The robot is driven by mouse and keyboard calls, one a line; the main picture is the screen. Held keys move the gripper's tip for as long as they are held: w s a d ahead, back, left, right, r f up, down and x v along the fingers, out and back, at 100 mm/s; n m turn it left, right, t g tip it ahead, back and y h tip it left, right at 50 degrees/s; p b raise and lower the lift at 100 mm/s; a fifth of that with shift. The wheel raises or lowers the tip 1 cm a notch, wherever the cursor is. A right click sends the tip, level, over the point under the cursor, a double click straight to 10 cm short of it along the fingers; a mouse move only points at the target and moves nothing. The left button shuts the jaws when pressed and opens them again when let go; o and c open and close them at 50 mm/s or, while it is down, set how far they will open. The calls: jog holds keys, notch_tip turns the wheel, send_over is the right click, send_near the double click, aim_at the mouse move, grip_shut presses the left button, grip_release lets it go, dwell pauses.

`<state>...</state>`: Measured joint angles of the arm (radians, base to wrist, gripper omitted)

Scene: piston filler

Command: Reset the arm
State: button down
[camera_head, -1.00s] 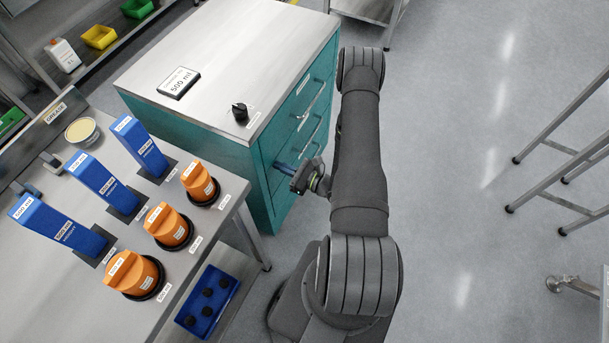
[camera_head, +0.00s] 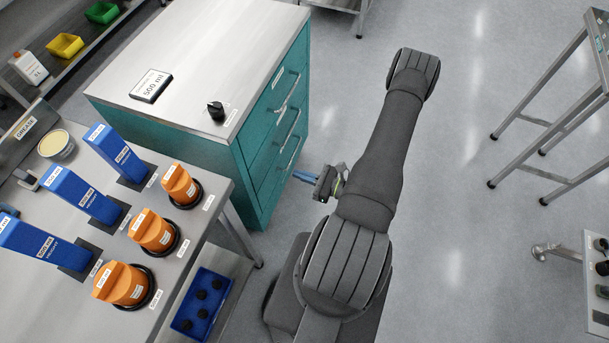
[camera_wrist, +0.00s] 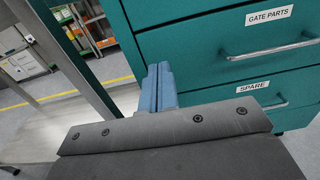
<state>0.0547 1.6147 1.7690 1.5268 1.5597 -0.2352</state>
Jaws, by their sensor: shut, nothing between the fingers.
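My gripper (camera_head: 300,176) is in the head view beside the drawer side of the teal cabinet (camera_head: 262,160). Its blue fingers are together and hold nothing, and they point left toward the cabinet. In the wrist view the shut fingers (camera_wrist: 158,88) stand in front of the cabinet's corner. Drawers labelled GATE PARTS (camera_wrist: 268,15) and SPARE (camera_wrist: 251,87) show to their right and look closed. A small gap seems to lie between fingertips and cabinet in the head view.
A steel bench (camera_head: 217,192) at left holds several blue blocks (camera_head: 120,152) and orange knobs (camera_head: 181,184). A blue bin (camera_head: 228,285) sits below it. A metal frame (camera_head: 520,145) stands at right. Open floor (camera_head: 450,220) lies between arm and frame.

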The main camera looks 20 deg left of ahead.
aim_at(256, 160)
jog(key=shift+d, duration=0.45)
jog(key=shift+a, duration=6.95)
